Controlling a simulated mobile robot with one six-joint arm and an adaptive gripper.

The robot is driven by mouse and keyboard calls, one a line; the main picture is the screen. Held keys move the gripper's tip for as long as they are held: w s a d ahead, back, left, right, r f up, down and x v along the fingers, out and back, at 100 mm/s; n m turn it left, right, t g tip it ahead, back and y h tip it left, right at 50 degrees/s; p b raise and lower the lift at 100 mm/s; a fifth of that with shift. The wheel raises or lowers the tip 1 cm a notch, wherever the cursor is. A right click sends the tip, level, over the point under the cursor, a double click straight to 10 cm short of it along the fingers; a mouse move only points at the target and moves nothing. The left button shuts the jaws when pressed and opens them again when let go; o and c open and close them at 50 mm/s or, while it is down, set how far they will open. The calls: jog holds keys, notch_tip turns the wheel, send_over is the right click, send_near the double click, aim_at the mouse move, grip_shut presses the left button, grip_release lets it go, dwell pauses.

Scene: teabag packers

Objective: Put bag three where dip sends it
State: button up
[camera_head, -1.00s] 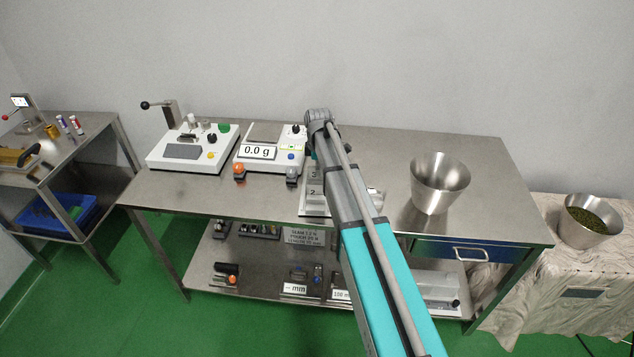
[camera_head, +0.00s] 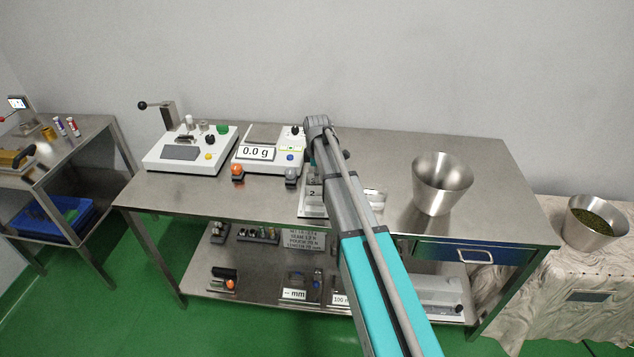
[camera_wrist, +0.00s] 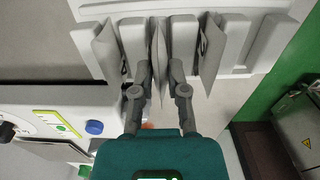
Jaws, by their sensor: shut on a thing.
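In the wrist view a pale rack (camera_wrist: 133,38) holds three thin grey bags standing between its dividers: a left bag (camera_wrist: 107,48), a middle bag (camera_wrist: 159,50) and a right bag (camera_wrist: 211,50). My gripper (camera_wrist: 161,66) has its fingers on either side of the middle bag and is shut on it. The bag is still between the dividers. No number shows on the bags, so I cannot tell which is bag three. In the head view my arm covers the gripper and most of the rack; a label "2" (camera_head: 312,192) shows beside the arm.
A scale (camera_head: 256,153) reading 0.0 g stands left of my arm. A white machine with a lever (camera_head: 180,153) is further left. A steel bucket (camera_head: 442,185) stands on the right of the steel table (camera_head: 500,200). A bowl of green leaves (camera_head: 594,222) is at far right.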

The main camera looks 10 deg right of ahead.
jog(key=shift+f, duration=0.5)
jog(key=shift+f+b, duration=0.15)
jog(key=shift+b, duration=0.25)
jog(key=o, duration=0.6)
jog(key=shift+r+p, duration=0.25)
jog(key=shift+p, duration=0.05)
notch_tip(320, 180, up, 12)
jog(key=p, duration=1.2)
jog(key=shift+s, duration=0.1)
jog(key=s+m, duration=0.5)
jog(key=s, duration=0.4)
jog(key=s+m, duration=0.5)
jog(key=s, duration=0.5)
jog(key=s+m, duration=0.5)
jog(key=s, duration=0.5)
